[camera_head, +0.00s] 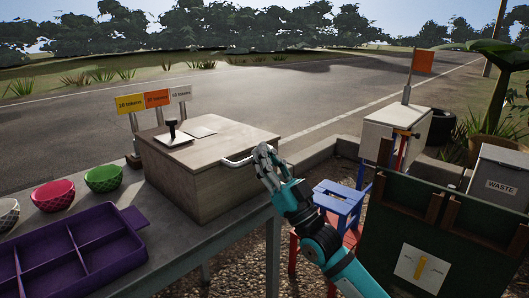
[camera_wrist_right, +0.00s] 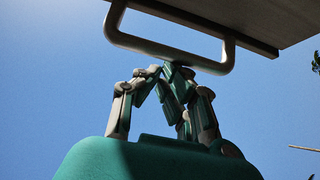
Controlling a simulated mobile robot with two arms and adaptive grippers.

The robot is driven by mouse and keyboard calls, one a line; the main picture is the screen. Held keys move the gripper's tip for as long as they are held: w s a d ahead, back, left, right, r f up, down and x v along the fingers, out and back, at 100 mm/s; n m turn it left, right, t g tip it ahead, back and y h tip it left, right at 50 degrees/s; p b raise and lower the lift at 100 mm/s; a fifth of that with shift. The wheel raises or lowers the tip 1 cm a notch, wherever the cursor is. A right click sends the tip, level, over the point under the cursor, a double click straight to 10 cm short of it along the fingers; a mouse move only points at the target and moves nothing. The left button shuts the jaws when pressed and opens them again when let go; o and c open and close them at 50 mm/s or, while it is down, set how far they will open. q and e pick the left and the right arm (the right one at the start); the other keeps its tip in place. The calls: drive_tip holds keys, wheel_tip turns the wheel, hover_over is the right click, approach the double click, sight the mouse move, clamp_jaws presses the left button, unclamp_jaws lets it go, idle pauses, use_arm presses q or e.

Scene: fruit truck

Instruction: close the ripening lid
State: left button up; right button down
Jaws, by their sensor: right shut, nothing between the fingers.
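A wooden box stands on the grey table in the head view, and its wooden lid (camera_head: 215,139) lies flat or nearly flat on top. I cannot tell whether a small gap is left under it. A pale bar handle (camera_head: 236,163) sticks out from the lid's right edge. My right gripper (camera_head: 264,155) is beside the handle's outer end, shut and empty. In the right wrist view the lid (camera_wrist_right: 225,14) and handle (camera_wrist_right: 165,50) are overhead, and the shut fingertips (camera_wrist_right: 172,72) are just under the handle's bar, touching or nearly so. My left gripper is not in view.
Bowls (camera_head: 103,177) and a purple divided tray (camera_head: 85,245) are to the left. A blue stool (camera_head: 340,197) and a dark green board (camera_head: 435,235) are to the right.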

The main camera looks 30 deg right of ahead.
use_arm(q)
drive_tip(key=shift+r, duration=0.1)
use_arm(e)
drive_tip(key=shift+s+f, duration=0.1)
drive_tip(key=shift+f, duration=0.45)
